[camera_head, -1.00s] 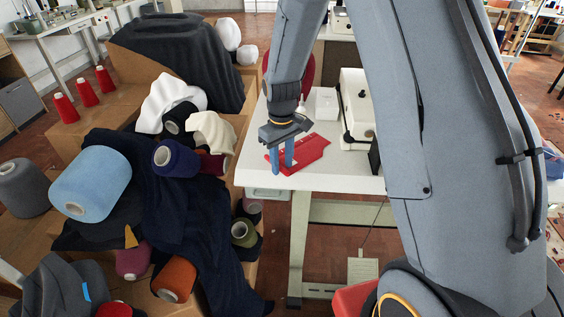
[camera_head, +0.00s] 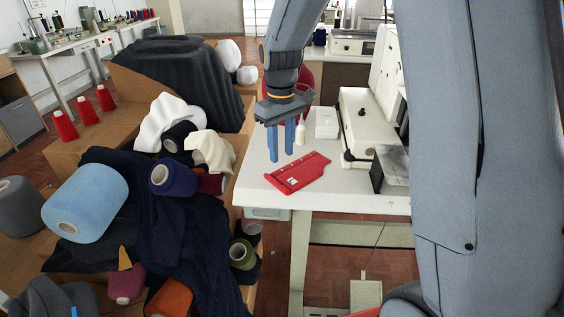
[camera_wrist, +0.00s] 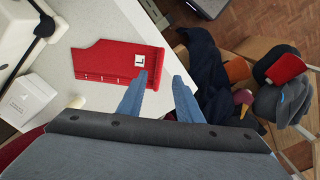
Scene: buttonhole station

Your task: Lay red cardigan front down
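The red cardigan front (camera_head: 299,174) lies flat on the white table (camera_head: 345,201) near its front left corner. In the wrist view the red cardigan front (camera_wrist: 110,61) shows a white label with a dark letter and a row of small pale marks along one edge. My gripper (camera_head: 281,158) is above the table, behind and left of the red piece in the head view. Its two blue fingers are apart with nothing between them. In the wrist view my gripper (camera_wrist: 158,92) has one fingertip overlapping the piece's edge in the picture, but the fingers look clear of it.
A pale sewing machine (camera_head: 366,125) stands on the table to the right. A white box (camera_head: 326,122) and a small cream bottle (camera_head: 300,134) stand behind the red piece. Left of the table are cardboard boxes with yarn cones and dark cloth (camera_head: 190,215).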

